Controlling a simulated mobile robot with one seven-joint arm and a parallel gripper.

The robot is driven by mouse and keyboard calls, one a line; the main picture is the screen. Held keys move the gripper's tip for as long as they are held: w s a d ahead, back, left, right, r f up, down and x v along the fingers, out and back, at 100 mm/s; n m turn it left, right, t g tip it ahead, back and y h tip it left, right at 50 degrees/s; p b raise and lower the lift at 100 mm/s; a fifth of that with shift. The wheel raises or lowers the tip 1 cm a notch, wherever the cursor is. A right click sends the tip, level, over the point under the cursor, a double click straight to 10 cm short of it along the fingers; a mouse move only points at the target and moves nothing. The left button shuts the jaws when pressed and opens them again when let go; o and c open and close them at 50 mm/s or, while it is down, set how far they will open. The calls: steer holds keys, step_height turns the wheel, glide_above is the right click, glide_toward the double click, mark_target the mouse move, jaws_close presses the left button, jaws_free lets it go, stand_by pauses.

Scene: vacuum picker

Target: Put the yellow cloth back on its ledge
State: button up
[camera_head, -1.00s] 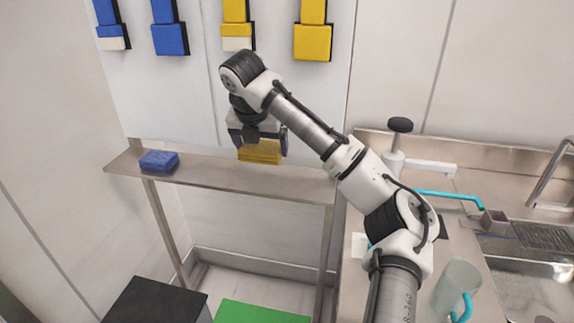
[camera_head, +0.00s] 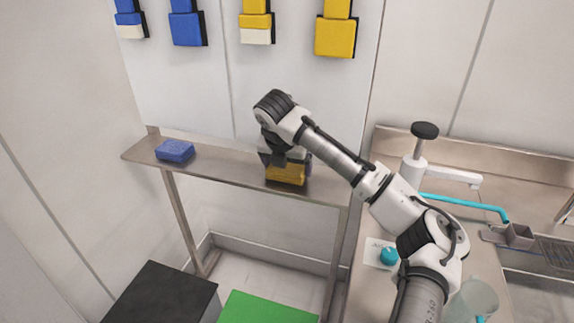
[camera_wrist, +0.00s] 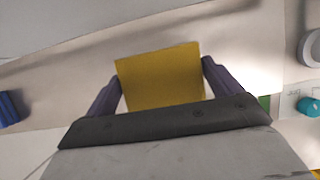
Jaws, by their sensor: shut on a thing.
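The yellow cloth (camera_head: 287,175) is a folded block between the fingers of my gripper (camera_head: 285,162). It is at the right part of the steel ledge (camera_head: 225,170), low over its surface or touching it; I cannot tell which. In the wrist view the yellow cloth (camera_wrist: 160,80) sits between the two purple-grey fingers of my gripper (camera_wrist: 161,72), which are shut on it. The blue cloth (camera_head: 175,150) lies on the left part of the ledge.
Blue and yellow cloths hang on the wall panel (camera_head: 300,90) above the ledge. A black box (camera_head: 165,293) and a green box top (camera_head: 265,308) are below. The counter with a soap pump (camera_head: 420,145) and a sink is at the right. The ledge is clear between the cloths.

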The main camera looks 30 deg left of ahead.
steer(key=shift+f, duration=0.4)
steer(key=shift+f, duration=0.15)
steer(key=o, duration=0.6)
steer(key=b+v, duration=0.2)
steer(key=v, duration=1)
